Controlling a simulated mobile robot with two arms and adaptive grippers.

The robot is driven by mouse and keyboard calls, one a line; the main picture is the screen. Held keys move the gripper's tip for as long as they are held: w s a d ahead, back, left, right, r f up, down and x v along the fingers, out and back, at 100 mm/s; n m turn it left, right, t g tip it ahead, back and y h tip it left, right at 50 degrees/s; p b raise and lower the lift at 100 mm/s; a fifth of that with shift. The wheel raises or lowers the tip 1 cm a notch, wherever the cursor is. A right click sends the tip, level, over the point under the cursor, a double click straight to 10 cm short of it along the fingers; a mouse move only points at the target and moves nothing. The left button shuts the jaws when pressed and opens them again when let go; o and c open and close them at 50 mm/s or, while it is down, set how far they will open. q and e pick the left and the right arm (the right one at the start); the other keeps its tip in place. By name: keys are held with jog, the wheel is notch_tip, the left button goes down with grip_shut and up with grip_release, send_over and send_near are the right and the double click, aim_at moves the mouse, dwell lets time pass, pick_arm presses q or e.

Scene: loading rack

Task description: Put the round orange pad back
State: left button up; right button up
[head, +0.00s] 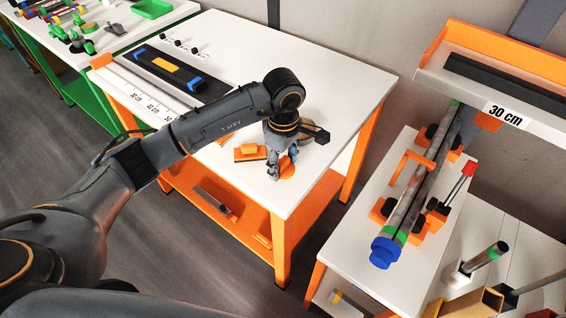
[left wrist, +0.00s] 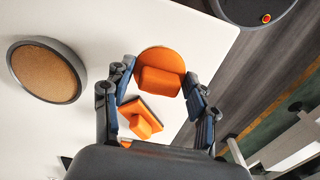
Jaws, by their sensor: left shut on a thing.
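The round orange pad (left wrist: 160,59) has a block-shaped grip on top and shows near the white table's edge in the left wrist view. In the head view the pad (head: 288,168) is partly hidden by my gripper. My left gripper (head: 275,168) points down over the table and is shut on the round orange pad by its block. Its fingers (left wrist: 158,79) lie on both sides of the block. I cannot tell whether the pad touches the table. My right gripper is not in view.
A rectangular orange pad with a block (left wrist: 140,117) lies close beside. A round dish with a grey rim (left wrist: 79,82) and brown inside stands on the white table (head: 330,100). A black tray (head: 205,92) lies at the back left. A rack with a pipe (head: 425,185) stands at the right.

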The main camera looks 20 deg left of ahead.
pick_arm(q)
jog(key=shift+f, duration=0.75)
jog(key=shift+a+f, duration=0.1)
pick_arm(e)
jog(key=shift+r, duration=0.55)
pick_arm(q)
jog(key=shift+f, duration=0.2)
jog(key=o, duration=1)
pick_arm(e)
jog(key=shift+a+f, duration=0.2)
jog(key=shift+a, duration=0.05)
pick_arm(q)
jog(key=shift+r, duration=0.15)
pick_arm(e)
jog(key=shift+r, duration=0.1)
